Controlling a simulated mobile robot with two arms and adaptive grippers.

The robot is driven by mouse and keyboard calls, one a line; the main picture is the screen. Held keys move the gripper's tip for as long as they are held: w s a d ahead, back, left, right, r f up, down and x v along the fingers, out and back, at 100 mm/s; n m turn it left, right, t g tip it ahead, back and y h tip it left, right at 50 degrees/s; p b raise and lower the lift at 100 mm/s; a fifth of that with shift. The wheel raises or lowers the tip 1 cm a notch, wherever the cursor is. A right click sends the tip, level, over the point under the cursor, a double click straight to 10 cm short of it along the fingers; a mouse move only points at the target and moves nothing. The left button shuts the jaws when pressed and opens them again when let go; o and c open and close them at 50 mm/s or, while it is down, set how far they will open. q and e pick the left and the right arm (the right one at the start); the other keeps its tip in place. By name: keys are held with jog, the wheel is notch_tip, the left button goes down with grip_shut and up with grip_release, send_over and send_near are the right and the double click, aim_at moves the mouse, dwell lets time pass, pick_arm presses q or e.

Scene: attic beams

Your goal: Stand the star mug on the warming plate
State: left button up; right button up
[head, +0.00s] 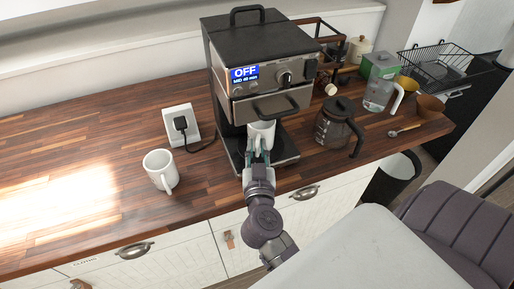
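A white mug (262,132) is inside the bay of the black coffee maker, above or on the dark warming plate (284,152). My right gripper (258,157) reaches in from the front, its fingers right at the mug's lower front. They hide the mug's base, so I cannot tell whether it touches the plate or whether the fingers grip it. A second white mug (160,170) stands upright on the wooden counter to the left, its handle toward the lower right. I see no star on either mug. My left gripper is not in view.
The coffee maker (262,48) has a display reading OFF. A glass carafe (335,122) stands right of it. A socket box with a plug (181,125) is on its left. A clear jug (379,92), bowls and a spoon are farther right. The counter's left side is mostly clear.

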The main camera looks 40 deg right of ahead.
jog(key=shift+o, duration=0.5)
jog(key=shift+s, duration=0.15)
jog(key=b+v, duration=0.2)
jog(key=v, duration=1)
jog(key=shift+r, duration=0.1)
